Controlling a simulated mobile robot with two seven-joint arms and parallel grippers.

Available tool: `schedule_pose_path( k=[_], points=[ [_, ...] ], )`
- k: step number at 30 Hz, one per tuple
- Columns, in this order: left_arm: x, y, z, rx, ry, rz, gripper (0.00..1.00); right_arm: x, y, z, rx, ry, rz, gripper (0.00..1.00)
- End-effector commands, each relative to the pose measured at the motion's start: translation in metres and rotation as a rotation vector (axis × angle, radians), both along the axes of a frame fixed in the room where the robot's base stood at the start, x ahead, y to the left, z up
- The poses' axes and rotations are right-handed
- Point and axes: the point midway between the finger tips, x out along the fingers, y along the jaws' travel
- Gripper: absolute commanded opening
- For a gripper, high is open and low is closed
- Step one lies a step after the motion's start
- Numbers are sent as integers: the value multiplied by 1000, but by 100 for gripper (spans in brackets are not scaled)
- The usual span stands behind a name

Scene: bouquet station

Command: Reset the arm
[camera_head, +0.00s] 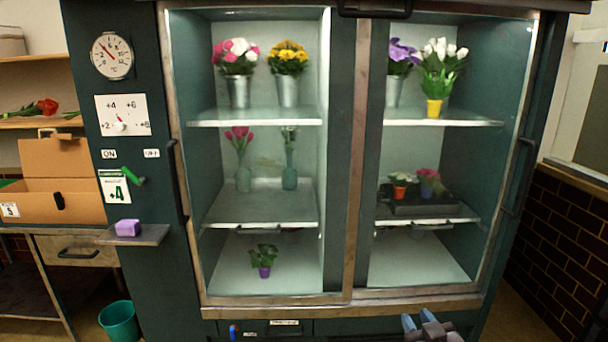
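My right gripper (418,321) shows at the bottom edge, right of centre, in front of the lower front of the flower cooler (352,150). Its two blue-tipped fingers stand a little apart with nothing visible between them, so it looks open and empty. Most of the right arm is below the frame. My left gripper and arm are not in view.
The cooler holds potted and vased flowers behind two doors with handles (179,180). A small shelf (140,236) with a purple block (127,228) juts from its left side. A cardboard box (60,182) stands on the left bench; a teal bin (119,321) is below.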

Motion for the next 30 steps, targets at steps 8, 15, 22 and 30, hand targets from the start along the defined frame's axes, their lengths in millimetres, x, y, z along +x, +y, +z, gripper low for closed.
schedule_pose_path(
  k=[8, 15, 22, 30],
  points=[
    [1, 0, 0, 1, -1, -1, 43, -106, -17, -88, 1, 191, -47, 32],
    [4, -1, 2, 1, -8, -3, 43, -205, -32, -160, 14, 393, -100, 32],
    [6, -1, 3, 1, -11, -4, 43, -267, -43, -194, 16, 511, -138, 32],
    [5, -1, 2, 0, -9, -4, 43, -277, -45, -199, 15, 530, -144, 32]
  ],
)
